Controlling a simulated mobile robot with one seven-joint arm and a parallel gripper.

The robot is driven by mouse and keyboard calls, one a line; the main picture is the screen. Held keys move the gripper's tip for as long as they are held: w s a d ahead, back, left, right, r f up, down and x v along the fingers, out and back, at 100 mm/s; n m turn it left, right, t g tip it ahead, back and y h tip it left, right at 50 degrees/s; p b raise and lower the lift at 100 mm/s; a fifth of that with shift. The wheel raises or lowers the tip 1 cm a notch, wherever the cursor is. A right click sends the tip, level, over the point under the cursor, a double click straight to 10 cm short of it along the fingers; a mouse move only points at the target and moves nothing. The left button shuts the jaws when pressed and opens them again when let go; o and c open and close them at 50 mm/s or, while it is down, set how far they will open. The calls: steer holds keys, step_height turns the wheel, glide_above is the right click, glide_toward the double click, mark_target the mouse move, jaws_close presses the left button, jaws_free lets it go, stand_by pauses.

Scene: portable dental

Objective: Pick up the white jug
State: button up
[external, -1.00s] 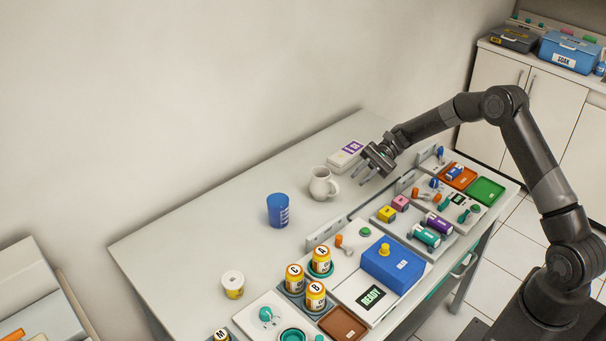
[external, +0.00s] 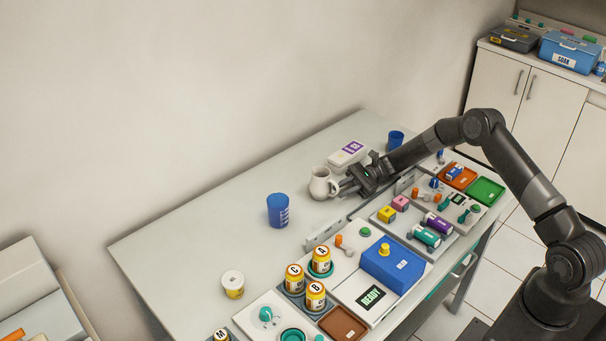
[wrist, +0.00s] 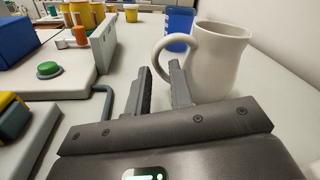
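The white jug (external: 320,184) stands upright on the table, its handle facing my gripper. In the wrist view the jug (wrist: 222,62) is just ahead and to the right, its handle on its left side. My gripper (external: 347,187) is low over the table beside the handle. In the wrist view the two fingers (wrist: 160,85) are apart with nothing clearly between them. The right fingertip is close to the handle's lower part; I cannot tell whether they touch.
A blue cup (external: 278,210) stands left of the jug. A white box with a purple label (external: 349,152) lies behind, and another blue cup (external: 396,138) stands farther right. Raised panels with a blue box (external: 391,266) and bottles line the front. The table's left part is mostly clear.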

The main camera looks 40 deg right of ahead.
mark_target(325, 187)
steer(key=a, duration=0.5)
steer(key=shift+w+r, duration=0.15)
jaws_close()
